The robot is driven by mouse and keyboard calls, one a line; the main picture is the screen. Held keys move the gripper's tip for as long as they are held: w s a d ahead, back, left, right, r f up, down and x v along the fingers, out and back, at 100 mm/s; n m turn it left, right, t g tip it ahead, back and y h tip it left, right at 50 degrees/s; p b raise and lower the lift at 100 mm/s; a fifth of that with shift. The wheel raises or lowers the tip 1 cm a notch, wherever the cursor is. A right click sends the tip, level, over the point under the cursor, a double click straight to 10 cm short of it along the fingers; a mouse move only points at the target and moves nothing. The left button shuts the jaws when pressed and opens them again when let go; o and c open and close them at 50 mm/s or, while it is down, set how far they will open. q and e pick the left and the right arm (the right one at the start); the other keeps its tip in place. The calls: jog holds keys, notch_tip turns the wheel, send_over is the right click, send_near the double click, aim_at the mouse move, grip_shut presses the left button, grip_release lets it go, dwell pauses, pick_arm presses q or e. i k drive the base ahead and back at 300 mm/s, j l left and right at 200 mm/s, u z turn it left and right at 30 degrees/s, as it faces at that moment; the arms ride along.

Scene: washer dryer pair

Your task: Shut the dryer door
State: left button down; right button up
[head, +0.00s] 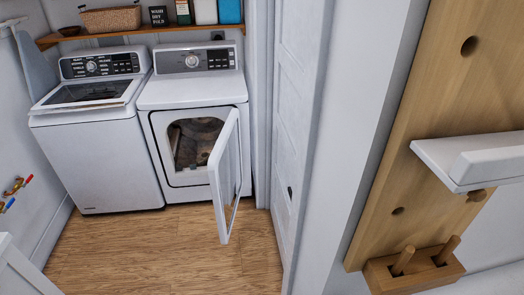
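The white dryer (193,93) stands to the right of the washer. Its door (228,175) is open, hinged on the right side of the opening and swung out toward me. The round-cornered drum opening (197,145) is exposed, and brownish cloth-like contents show inside. Neither of my grippers is in view.
A white top-loading washer (97,150) stands close beside the dryer. A white panelled door (296,110) and wall edge stand right of the dryer. A wooden board (430,70) with pegs fills the right. Wood floor (150,250) in front is clear.

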aim_at(224, 164)
jog(key=j+z, duration=0.1)
jog(key=z, duration=0.3)
jog(key=j+z, duration=0.15)
jog(key=z, duration=0.25)
jog(key=i+j+z, duration=0.1)
jog(key=z, duration=0.3)
jog(key=j, duration=0.95)
